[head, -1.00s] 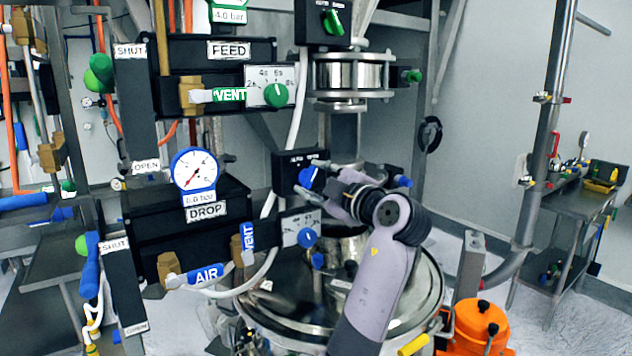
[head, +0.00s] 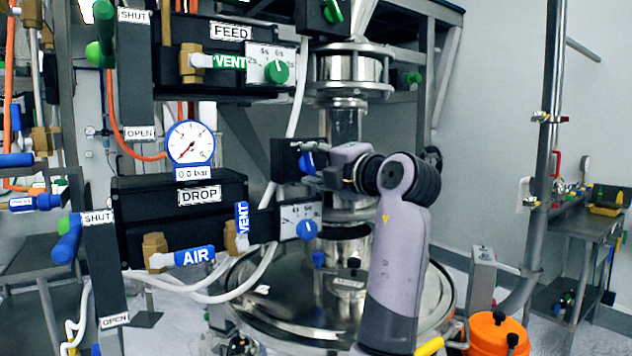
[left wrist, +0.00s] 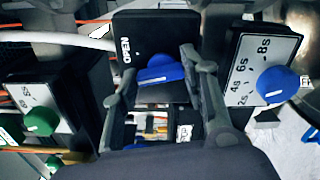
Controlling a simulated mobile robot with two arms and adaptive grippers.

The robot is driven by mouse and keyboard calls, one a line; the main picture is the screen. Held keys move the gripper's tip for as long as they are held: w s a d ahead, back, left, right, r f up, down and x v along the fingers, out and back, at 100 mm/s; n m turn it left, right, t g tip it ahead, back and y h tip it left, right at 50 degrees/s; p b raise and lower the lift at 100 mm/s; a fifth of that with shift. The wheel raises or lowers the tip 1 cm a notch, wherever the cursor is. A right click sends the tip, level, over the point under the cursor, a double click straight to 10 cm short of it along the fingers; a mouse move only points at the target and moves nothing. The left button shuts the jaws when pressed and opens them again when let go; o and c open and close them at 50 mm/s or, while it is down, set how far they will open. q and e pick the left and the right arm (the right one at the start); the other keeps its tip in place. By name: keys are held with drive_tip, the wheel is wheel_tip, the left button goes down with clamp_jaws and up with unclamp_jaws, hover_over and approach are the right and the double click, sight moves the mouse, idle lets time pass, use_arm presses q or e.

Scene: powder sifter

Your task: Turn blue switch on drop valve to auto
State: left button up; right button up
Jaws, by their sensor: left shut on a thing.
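The blue switch (head: 307,162) sits on the front of a black box (head: 284,160) right of the DROP panel (head: 199,197). In the left wrist view the blue switch (left wrist: 162,76) lies between the fingers, its handle slightly tilted. A white label reading OPEN (left wrist: 126,50) is beside it; no other position label is readable now. My left gripper (head: 321,167) is shut on the switch, also in the left wrist view (left wrist: 160,68). In the head view the gripper hides part of the switch. My right gripper is not in view.
A blue timer knob (head: 306,229) on a white dial is just below, and a green knob (head: 277,71) is above. A glass pipe (head: 346,123) and a steel vessel (head: 290,285) stand close to my arm. White hoses run beside the boxes.

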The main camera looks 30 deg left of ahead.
use_arm(q)
drive_tip(key=shift+f+n+b, duration=0.2)
drive_tip(key=shift+n+b, duration=0.5)
drive_tip(key=shift+n, duration=0.9)
drive_tip(key=o, duration=1.2)
drive_tip(key=shift+r, duration=0.1)
drive_tip(key=shift+s, duration=0.1)
drive_tip(key=v, duration=0.7)
drive_tip(key=shift+d, duration=0.25)
